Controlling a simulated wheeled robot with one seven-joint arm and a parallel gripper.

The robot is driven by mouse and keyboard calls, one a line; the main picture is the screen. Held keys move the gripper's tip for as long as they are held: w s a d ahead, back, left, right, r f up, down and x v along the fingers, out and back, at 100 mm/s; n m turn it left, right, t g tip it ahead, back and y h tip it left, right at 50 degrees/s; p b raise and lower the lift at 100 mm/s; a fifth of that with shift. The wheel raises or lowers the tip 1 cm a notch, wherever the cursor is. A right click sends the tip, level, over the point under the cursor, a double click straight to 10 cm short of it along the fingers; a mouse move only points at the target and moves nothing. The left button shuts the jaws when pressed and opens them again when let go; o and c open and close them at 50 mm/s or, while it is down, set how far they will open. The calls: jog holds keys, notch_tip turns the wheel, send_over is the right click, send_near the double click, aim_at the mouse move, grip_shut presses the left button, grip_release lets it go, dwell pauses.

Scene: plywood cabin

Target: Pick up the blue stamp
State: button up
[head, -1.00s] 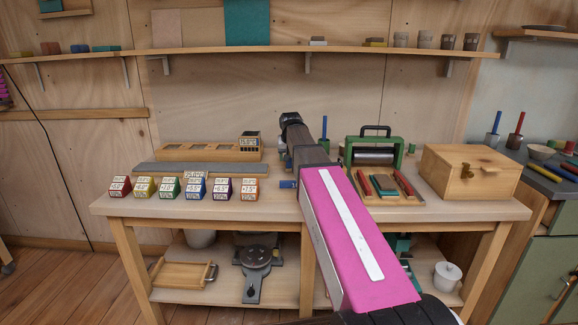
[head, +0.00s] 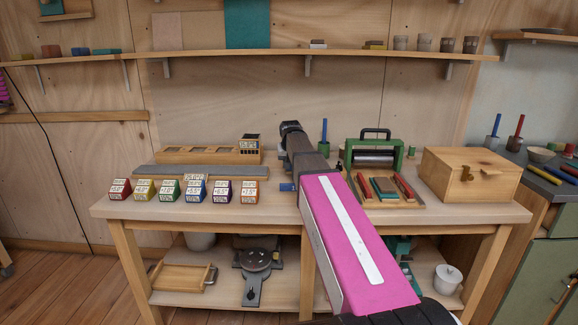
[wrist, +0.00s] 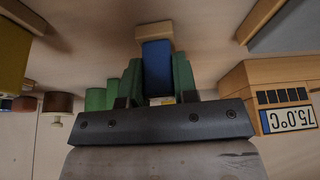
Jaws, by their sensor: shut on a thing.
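In the wrist view the blue stamp (wrist: 157,70), a blue block with a pale wooden part (wrist: 154,35) at its far end, stands between the fingers of my gripper (wrist: 157,85). The gripper is shut on it, with green pieces close on both sides of the block. I cannot tell whether the wooden end touches the tabletop. In the head view my dark wrist and pink arm hide the gripper and most of what it holds. A small blue piece (head: 288,187) shows beside the arm; I cannot tell what it belongs to.
The workbench (head: 120,208) carries a row of colored labelled blocks (head: 168,190) at left and a temperature display block (head: 249,141) behind them. Right of my arm are a green-framed roller press (head: 375,155), a tray of colored bars (head: 385,200) and a wooden box (head: 470,175).

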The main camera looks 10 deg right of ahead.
jog(key=shift+r, duration=0.55)
jog(key=r, duration=0.3)
jog(key=shift+s+a+r, duration=0.2)
jog(key=shift+a, duration=0.2)
jog(key=s+a+r, duration=0.4)
jog(key=a+r, duration=0.2)
jog(key=a, duration=0.4)
jog(key=shift+r, duration=0.15)
jog(key=shift+o, duration=0.7)
